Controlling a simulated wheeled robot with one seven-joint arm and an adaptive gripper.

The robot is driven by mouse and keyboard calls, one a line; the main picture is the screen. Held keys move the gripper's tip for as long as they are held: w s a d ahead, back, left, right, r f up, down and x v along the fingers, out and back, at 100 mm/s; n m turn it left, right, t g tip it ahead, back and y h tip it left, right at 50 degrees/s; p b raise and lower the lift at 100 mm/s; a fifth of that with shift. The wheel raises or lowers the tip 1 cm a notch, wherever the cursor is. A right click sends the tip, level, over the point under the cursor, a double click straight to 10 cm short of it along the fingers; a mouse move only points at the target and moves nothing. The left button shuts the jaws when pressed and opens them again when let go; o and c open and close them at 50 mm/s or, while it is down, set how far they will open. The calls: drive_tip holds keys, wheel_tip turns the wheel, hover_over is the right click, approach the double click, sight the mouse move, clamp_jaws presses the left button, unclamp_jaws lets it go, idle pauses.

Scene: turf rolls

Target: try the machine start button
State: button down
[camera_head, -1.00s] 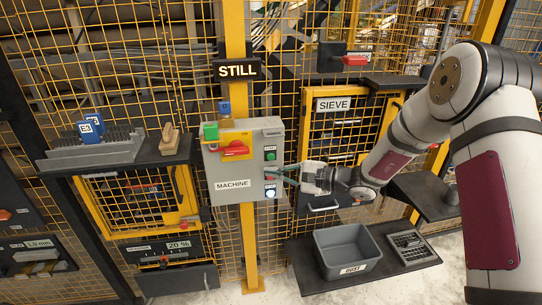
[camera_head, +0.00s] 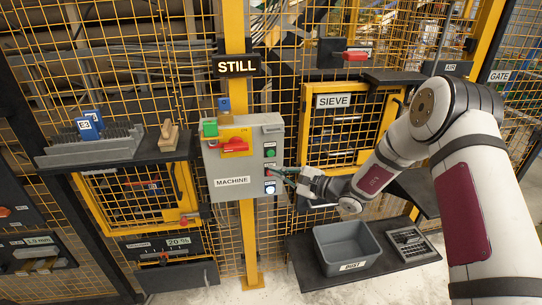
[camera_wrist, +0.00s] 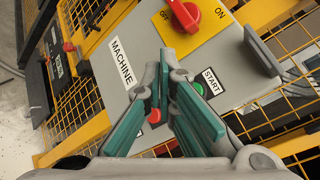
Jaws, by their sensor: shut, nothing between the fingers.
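The grey machine box (camera_head: 215,165) is mounted on the yellow post and labelled MACHINE. Its green start button (camera_head: 270,153) is in the upper part of a button column on the right. In the wrist view the green button (camera_wrist: 197,88) sits beside the START label, partly hidden by my fingers. A red button (camera_wrist: 155,116) shows on the other side of the fingers. My gripper (camera_head: 285,171) is shut and empty, its teal fingertips close to the box front, just below the start button. I cannot tell whether they touch the panel.
A red rotary switch (camera_head: 234,145) on a yellow plate is on the box. A lit button (camera_head: 270,189) sits below. A sign (camera_head: 238,67) above reads STILL. The sieve cage (camera_head: 338,101) stands to the right, a grey bin (camera_head: 368,268) below. Wire mesh fencing lies behind.

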sight(273, 156)
drive_tip(key=shift+w+a+b, duration=0.3)
drive_tip(key=shift+w+b, duration=0.4)
drive_tip(key=shift+w, duration=0.4)
drive_tip(key=shift+w+a+b, duration=0.35)
drive_tip(key=shift+w+b, duration=0.3)
drive_tip(key=shift+w, duration=0.45)
drive_tip(key=shift+w+a+b, duration=0.3)
drive_tip(key=shift+w+b, duration=0.4)
drive_tip(key=shift+w, duration=0.4)
drive_tip(key=shift+w, duration=0.1)
drive_tip(key=shift+w+a, duration=0.1)
drive_tip(key=shift+w, duration=0.2)
drive_tip(key=shift+w+a+b, duration=0.1)
drive_tip(key=shift+w+b, duration=0.3)
drive_tip(key=shift+b, duration=0.15)
drive_tip(key=shift+s+d+p, duration=0.25)
drive_tip(key=shift+s+p, duration=0.4)
drive_tip(key=shift+s, duration=0.15)
drive_tip(key=shift+s, duration=0.1)
